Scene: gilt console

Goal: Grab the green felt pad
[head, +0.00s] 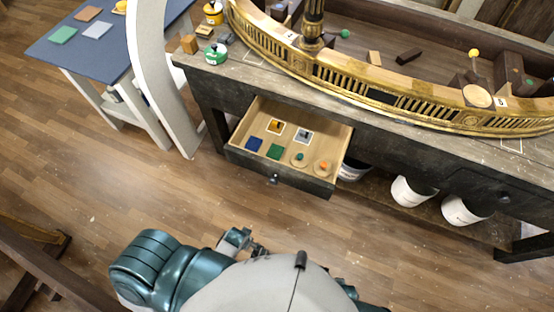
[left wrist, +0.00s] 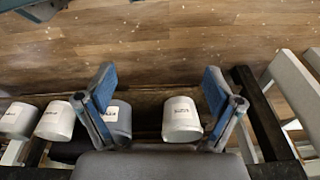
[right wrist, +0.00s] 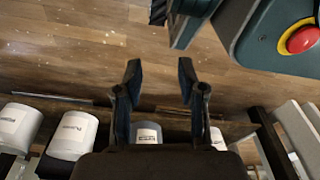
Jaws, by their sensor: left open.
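A flat green square pad (head: 274,151) lies in the open drawer (head: 250,172), to the right of a blue square pad (head: 253,144). Another flat green square (head: 63,35) lies on the blue-topped side table (head: 70,62). I cannot tell by texture which is felt. My left gripper (left wrist: 160,92) is open and empty in its wrist view, with white buckets beyond the fingers. My right gripper (right wrist: 160,80) is open and empty in its own view. Neither wrist view shows a green pad. In the head view my body hides most of both grippers.
Orange (head: 87,14) and grey (head: 97,29) squares lie on the side table. A gilt curved rail (head: 400,95) tops the console. White buckets (head: 410,191) stand below. Floor before the drawer is clear.

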